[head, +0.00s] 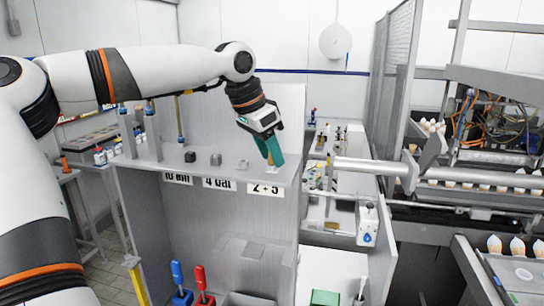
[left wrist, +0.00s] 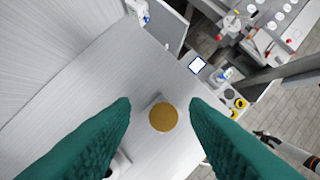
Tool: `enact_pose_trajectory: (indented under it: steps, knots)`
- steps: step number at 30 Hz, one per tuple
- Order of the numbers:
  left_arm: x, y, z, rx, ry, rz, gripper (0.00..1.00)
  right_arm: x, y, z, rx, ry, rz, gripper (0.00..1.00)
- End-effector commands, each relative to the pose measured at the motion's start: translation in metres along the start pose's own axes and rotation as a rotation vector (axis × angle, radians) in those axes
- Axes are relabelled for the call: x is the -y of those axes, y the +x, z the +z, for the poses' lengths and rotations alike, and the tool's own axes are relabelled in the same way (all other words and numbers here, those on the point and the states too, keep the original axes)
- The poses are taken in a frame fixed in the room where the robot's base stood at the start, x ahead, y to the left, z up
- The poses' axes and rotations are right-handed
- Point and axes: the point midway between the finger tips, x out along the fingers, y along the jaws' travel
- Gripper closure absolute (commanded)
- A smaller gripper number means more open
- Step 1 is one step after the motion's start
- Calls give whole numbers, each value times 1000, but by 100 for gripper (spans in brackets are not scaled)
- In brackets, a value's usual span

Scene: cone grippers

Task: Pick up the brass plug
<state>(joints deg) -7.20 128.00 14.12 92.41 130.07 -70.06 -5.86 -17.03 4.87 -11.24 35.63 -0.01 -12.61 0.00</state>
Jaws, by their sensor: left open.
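The brass plug (left wrist: 163,117) shows in the left wrist view as a round brass disc seen from above, between my two teal fingers, with a gap on each side. Under it a small grey block edge shows on the pale shelf (left wrist: 90,100). In the head view my left gripper (head: 271,158) points down at the right end of the grey shelf (head: 150,161), above the "2 + 5" label. There the fingers mostly cover the plug. My left gripper is open. My right gripper is not in view.
A black block (head: 190,157), a grey block (head: 215,159) and a small pale piece (head: 242,164) stand on the shelf left of the gripper. A tall grey panel (head: 290,105) rises behind. Blue and red handled tools (head: 201,279) stand below.

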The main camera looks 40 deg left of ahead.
Motion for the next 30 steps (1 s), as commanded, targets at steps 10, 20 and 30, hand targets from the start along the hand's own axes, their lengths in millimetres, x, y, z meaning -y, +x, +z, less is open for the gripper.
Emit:
enact_pose_trajectory:
  steps: [10,20,30]
  knots:
    - [0,0,0,0,0,0,100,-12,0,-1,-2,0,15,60]
    - [0,-6,3,2,-1,1,100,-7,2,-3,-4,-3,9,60]
    - [0,-65,28,1,-1,2,100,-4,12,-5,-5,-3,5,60]
